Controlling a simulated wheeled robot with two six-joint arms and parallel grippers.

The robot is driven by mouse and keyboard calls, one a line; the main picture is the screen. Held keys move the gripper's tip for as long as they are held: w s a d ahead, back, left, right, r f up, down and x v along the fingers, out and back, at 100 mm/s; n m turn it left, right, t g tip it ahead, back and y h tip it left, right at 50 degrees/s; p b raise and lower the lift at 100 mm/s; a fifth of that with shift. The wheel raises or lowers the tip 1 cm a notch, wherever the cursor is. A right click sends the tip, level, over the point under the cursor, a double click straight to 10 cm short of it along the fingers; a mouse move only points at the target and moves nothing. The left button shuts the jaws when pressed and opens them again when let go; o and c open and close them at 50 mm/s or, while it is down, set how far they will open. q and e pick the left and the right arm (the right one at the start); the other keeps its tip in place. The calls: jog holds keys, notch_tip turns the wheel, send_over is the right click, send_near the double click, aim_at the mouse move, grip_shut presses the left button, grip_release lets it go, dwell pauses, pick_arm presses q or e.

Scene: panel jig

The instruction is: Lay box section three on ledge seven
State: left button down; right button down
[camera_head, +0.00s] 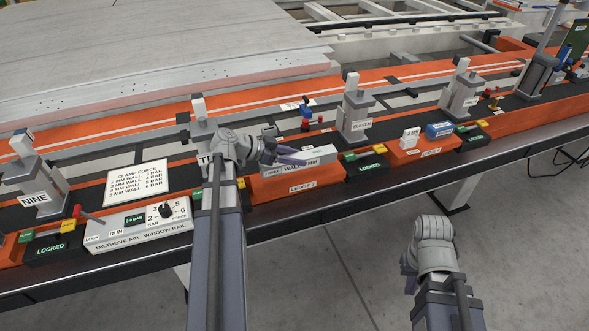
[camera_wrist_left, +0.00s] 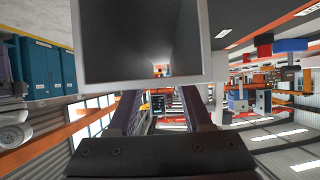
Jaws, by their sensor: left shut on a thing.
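A pale grey box section (camera_head: 318,158) with a partly hidden label ending in "MM" is at the orange ledge marked "LEDGE 7" (camera_head: 335,180). My left gripper (camera_head: 292,156) is shut on the box section. In the left wrist view, the section's open hollow end (camera_wrist_left: 206,70) fills the top middle, between and beyond the fingers (camera_wrist_left: 160,108). The section lies roughly along the ledge; I cannot tell whether it touches it.
A clamp post marked "ELEVEN" (camera_head: 354,110) stands behind the ledge's right end, a post marked "NINE" (camera_head: 35,175) at far left. A control box (camera_head: 135,225) is left of my left arm.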

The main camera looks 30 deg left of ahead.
pick_arm(q)
jog(key=shift+f+b, duration=1.6)
jog(key=shift+f, duration=0.15)
jog(key=shift+f, duration=0.1)
jog(key=shift+f, duration=0.15)
jog(key=shift+c, duration=1.6)
grip_release()
